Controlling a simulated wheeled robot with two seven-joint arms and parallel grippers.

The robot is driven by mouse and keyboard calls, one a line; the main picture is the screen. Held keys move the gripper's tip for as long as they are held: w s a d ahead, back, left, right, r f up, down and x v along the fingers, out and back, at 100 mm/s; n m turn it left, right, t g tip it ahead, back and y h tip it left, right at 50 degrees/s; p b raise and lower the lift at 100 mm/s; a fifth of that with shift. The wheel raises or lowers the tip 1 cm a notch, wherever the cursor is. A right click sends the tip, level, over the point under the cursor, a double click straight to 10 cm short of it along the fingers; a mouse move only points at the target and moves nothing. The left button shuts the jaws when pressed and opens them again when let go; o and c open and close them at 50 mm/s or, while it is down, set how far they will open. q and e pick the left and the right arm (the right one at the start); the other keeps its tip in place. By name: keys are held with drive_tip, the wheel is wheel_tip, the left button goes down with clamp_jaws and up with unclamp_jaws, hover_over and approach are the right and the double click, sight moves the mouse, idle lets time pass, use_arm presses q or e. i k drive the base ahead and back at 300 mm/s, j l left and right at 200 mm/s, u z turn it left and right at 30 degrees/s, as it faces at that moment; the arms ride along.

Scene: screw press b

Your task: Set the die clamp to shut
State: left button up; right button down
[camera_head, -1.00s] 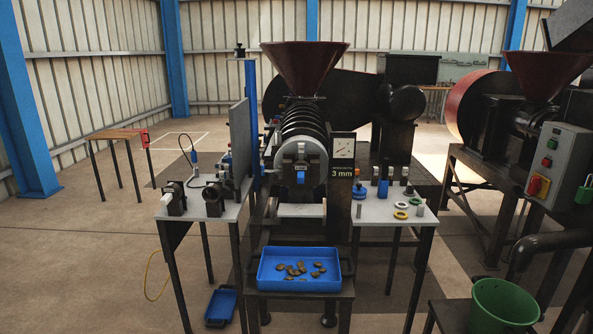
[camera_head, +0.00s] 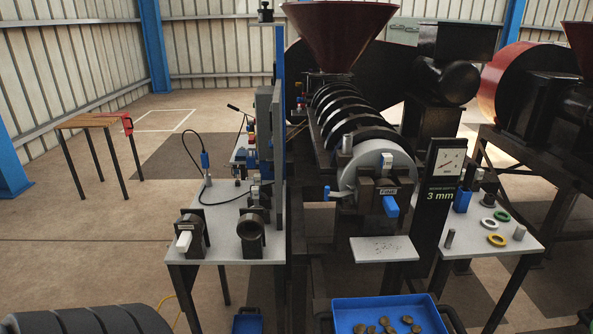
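The press head is a round grey disc (camera_head: 374,160) at the end of the ribbed black barrel (camera_head: 350,115), right of centre in the head view. A dark block with a small label (camera_head: 386,188) sits on its front. A blue handle (camera_head: 391,207) points down and forward from this block, and a smaller blue lever (camera_head: 327,193) shows at the disc's left side. I take these as parts of the die clamp, but the label is too small to read and I cannot tell whether it is open or shut. Neither of my grippers is in view.
A grey side table with dark fittings (camera_head: 251,236) stands left of the press. A pale plate (camera_head: 384,249) and a blue tray of brown pieces (camera_head: 345,316) lie below the head. A dark 3 mm gauge post (camera_head: 436,205) and a table with rings (camera_head: 497,240) stand to the right.

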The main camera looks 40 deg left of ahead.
sight(327, 193)
drive_tip(key=i+j, duration=0.1)
drive_tip(key=j, duration=1.5)
drive_tip(key=i+j, duration=0.15)
drive_tip(key=j, duration=0.65)
drive_tip(key=k, duration=0.6)
